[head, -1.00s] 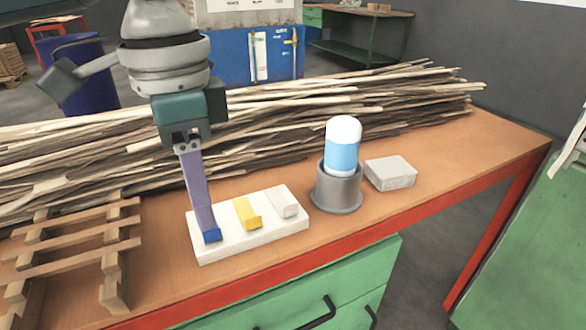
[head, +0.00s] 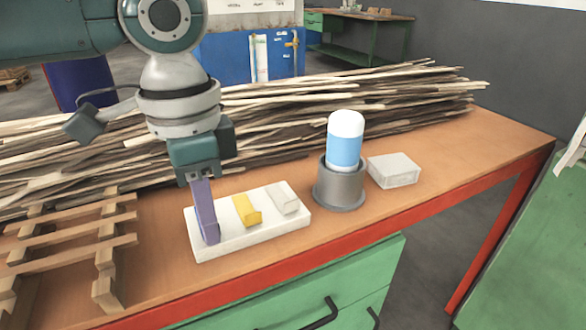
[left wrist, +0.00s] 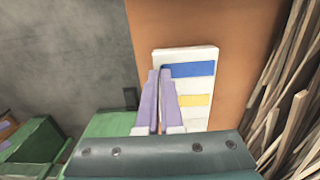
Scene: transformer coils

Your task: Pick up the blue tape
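The white block (head: 270,238) on the workbench carries the tape pieces. The blue tape (left wrist: 190,70) shows in the left wrist view as a strip across the block's end; in the head view my fingers hide it. My left gripper (head: 208,238) points down at the block's left end, its purple fingers at the blue tape. In the left wrist view its fingertips (left wrist: 159,72) are close together at the strip's left end, with a thin gap between them. Whether they are closed on the tape cannot be told. My right gripper is not in view.
Yellow tape (head: 246,209) and whitish tape (head: 283,200) sit to the right on the block. A grey holder (head: 340,190) with a blue-white cylinder (head: 345,142) and a grey box (head: 393,170) stand further right. A wooden rack (head: 70,243) lies left; sticks (head: 300,120) lie behind.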

